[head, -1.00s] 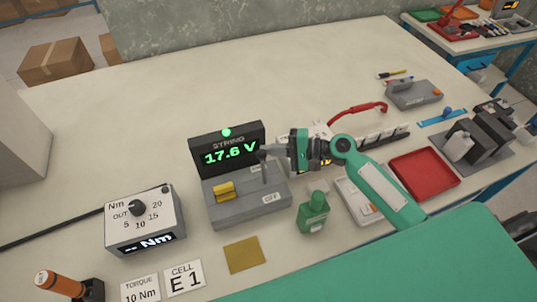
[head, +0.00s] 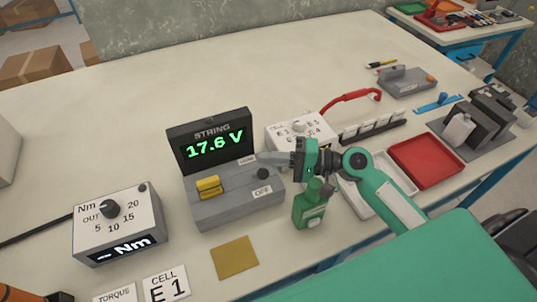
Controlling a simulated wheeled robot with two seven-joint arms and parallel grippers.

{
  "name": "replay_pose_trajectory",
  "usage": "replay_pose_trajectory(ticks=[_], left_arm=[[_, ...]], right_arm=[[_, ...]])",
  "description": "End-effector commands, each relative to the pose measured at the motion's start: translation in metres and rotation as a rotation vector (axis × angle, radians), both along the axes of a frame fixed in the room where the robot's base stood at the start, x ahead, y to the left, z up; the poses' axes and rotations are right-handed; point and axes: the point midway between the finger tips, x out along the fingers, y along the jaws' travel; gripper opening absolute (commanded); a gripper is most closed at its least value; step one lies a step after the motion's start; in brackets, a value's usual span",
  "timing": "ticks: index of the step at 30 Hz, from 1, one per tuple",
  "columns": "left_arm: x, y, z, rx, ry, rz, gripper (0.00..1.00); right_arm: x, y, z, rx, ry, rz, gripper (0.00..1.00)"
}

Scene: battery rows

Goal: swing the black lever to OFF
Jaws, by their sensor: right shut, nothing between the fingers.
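The grey switch box (head: 238,208) stands below the STRING display (head: 210,140), which reads 17.6 V in green. The black lever (head: 263,173) shows as a round dark knob at the box's right side, low and just above the OFF label (head: 262,190). My right gripper (head: 262,158) is shut and empty. Its fingertips are just above and behind the knob in the picture; I cannot tell whether they touch it. The lever's shaft is mostly hidden. My left gripper is not in view.
A yellow block (head: 208,187) sits on the box's left. A green bottle (head: 310,207) stands close at its right, under my right wrist. The torque box (head: 118,225) is to the left and a brass plate (head: 235,257) in front. Open table lies behind.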

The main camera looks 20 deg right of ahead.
Motion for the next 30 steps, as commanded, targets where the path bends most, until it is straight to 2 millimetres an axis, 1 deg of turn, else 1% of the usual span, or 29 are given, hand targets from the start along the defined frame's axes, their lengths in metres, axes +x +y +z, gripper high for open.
replay_pose_trajectory(ticks=[20, 23, 26, 30], left_arm=[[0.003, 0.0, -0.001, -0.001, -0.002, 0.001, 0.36], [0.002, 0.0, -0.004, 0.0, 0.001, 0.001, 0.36], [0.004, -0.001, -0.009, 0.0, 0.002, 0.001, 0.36], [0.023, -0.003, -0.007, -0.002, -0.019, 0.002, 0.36]], right_arm=[[-0.003, -0.002, -0.002, 0.0, 0.001, -0.001, 0.0], [-0.006, -0.009, -0.003, -0.002, 0.0, -0.003, 0.0], [-0.014, -0.021, -0.004, -0.003, 0.001, -0.002, 0.0], [-0.027, -0.046, -0.005, -0.003, 0.004, -0.003, 0.0]])
